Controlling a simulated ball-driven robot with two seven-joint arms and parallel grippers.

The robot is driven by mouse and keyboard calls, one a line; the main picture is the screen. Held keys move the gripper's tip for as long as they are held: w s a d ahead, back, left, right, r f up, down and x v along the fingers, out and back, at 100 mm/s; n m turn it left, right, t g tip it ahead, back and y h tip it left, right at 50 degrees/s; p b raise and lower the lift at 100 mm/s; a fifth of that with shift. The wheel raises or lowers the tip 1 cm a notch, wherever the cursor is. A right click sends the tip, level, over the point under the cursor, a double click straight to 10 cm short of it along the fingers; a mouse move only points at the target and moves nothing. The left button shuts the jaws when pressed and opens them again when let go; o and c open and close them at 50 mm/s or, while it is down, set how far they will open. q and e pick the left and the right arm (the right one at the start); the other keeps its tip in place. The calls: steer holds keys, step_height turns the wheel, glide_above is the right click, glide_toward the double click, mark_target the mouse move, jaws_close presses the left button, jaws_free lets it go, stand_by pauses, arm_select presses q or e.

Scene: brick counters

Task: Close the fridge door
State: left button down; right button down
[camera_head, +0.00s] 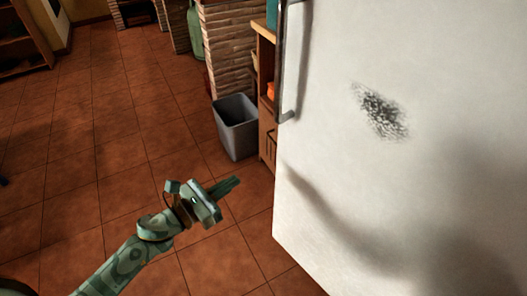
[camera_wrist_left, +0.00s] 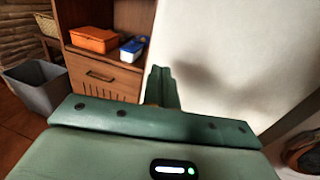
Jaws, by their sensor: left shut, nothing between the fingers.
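The white fridge door (camera_head: 400,150) fills the right side of the head view, with a dark speckled smudge on its face and a long metal handle (camera_head: 288,70) along its left edge. The door also shows as a pale surface on the right in the left wrist view (camera_wrist_left: 235,60). My left gripper (camera_head: 232,185) is shut and empty, left of the door's lower left edge in the head view. In the left wrist view its fingers (camera_wrist_left: 162,85) stand upright in front of the door's left part; I cannot tell whether they touch it. My right gripper is not in view.
A grey bin (camera_head: 236,128) stands on the tiled floor beside a wooden cabinet (camera_head: 266,140). An orange box (camera_wrist_left: 95,39) and a blue container (camera_wrist_left: 133,48) sit on the cabinet's shelf. A brick pillar (camera_head: 235,50) stands behind the bin. The floor at left is clear.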

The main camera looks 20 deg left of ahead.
mark_target(279, 151)
arm_select(q)
steer(key=b+x, duration=0.1)
steer(key=x, duration=1.2)
steer(key=shift+w+d+f, duration=0.15)
steer(key=shift+w+d, duration=0.05)
steer(key=shift+w, duration=0.15)
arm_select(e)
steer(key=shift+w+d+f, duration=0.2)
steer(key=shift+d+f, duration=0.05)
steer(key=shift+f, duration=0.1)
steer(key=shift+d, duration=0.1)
